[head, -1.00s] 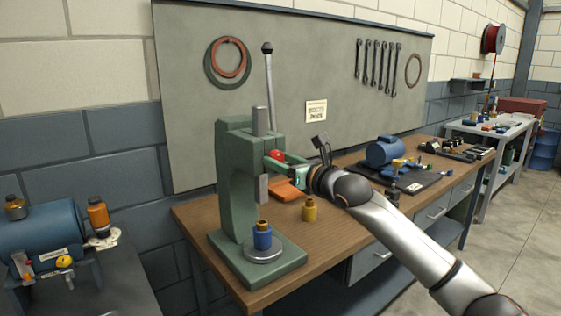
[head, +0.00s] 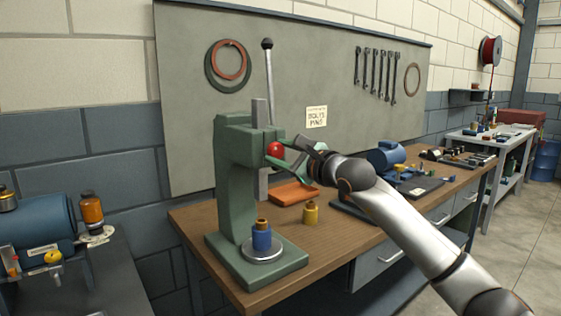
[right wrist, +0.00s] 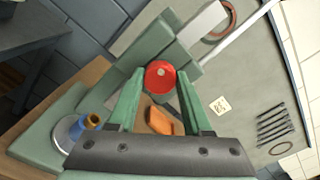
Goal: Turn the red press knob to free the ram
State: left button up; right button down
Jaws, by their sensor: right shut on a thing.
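The green press (head: 232,185) stands on the wooden bench, with a long black-tipped lever and a grey ram (head: 263,184). The red knob (head: 275,149) sits on the side of the press head, and shows large in the right wrist view (right wrist: 160,76). My right gripper (head: 279,153) has its green fingers on either side of the knob, shut on it. In the right wrist view the fingertips (right wrist: 160,78) meet the knob's left and right edges. A blue part with a brass top (head: 262,237) stands on the round plate under the ram. My left gripper is not in view.
A dark bench with a blue cylinder (head: 38,224) is at the left.

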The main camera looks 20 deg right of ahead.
jog(key=shift+f+n+b, duration=0.15)
jog(key=shift+n+b, duration=0.15)
jog(key=shift+n, duration=0.6)
jog(key=n+b, duration=0.1)
jog(key=n, duration=0.6)
jog(key=shift+n, duration=0.4)
jog(key=c, duration=0.7)
grip_release()
jog(key=o, duration=0.4)
